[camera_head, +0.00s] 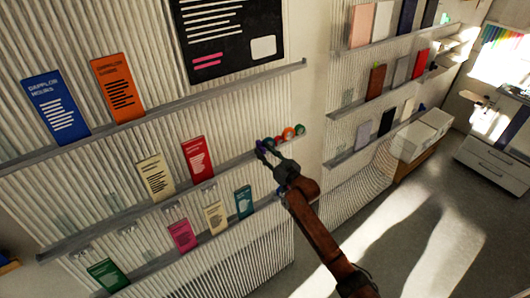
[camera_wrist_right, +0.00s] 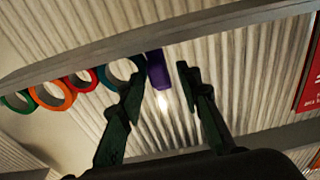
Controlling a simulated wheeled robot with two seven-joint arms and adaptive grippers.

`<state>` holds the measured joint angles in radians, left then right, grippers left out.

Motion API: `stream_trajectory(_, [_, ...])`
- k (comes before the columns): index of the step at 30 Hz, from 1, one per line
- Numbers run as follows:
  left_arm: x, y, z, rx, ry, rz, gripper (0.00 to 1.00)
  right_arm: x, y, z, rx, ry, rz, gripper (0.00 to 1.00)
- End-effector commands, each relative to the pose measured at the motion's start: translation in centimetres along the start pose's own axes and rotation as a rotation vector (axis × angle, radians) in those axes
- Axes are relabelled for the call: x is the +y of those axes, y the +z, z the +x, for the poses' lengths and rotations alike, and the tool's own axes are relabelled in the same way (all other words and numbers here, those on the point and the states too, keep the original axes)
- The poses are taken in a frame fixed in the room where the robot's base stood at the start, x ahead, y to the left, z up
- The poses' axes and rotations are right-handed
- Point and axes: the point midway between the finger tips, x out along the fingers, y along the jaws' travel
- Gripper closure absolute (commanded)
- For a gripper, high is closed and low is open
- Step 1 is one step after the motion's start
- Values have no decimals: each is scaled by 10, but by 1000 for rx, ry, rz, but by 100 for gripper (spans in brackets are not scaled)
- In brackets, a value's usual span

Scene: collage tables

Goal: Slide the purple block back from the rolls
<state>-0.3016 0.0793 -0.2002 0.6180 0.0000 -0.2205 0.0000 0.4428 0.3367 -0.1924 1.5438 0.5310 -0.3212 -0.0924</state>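The purple block (camera_wrist_right: 158,70) shows in the right wrist view, between the fingertips of my right gripper (camera_wrist_right: 160,80) and closer to the left finger. Contact cannot be told. The gripper is open, with a clear gap on the block's right. A row of rolls stands to the block's left: teal (camera_wrist_right: 121,72), red (camera_wrist_right: 82,82), orange (camera_wrist_right: 53,95) and green (camera_wrist_right: 17,100). The teal roll is right beside the block, partly behind the left finger. In the head view my right gripper (camera_head: 265,149) is at the shelf, left of the rolls (camera_head: 288,133). My left gripper is out of view.
The rolls share a narrow ledge (camera_head: 228,165) with a red card (camera_head: 197,158) and a cream card (camera_head: 155,177) further left. Ledges above and below hold more cards. The ribbed wall rises behind. The ledge between the gripper and the red card is clear.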

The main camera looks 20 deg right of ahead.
Motion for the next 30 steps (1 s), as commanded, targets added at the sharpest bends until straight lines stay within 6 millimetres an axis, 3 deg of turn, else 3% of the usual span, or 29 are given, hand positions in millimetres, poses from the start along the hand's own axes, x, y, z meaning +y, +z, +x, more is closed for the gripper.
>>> stream_trajectory(13, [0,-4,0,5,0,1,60,0,0,0,0,0,0,100])
stream_trajectory(26, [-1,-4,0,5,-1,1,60,0,0,0,0,0,0,100])
stream_trajectory(30, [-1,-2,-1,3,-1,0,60,-15,1,6,0,-14,4,100])
